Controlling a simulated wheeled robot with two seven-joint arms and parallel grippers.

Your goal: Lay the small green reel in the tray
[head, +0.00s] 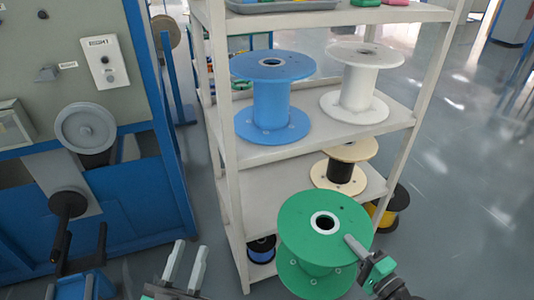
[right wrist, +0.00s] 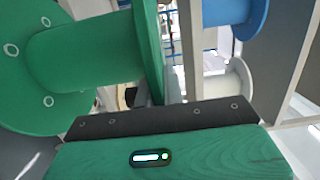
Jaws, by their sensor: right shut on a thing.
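A green reel (head: 300,210) stands upright at the front of the shelving in the head view, its top flange facing up. It fills the left of the right wrist view (right wrist: 85,60). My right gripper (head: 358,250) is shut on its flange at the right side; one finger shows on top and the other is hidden. The tray (head: 282,4) is a grey one on the top shelf, cut by the picture's upper edge. A small green thing (head: 366,2) lies right of it, also cut off. My left gripper (head: 190,250) is open and empty, left of the reel.
The shelving (head: 290,155) holds a blue reel (head: 270,95), a white reel (head: 357,85) and a cream-and-black reel (head: 342,170). A yellow-and-black reel (head: 390,210) is behind its right post. A blue machine (head: 150,195) stands left. Floor is clear at right.

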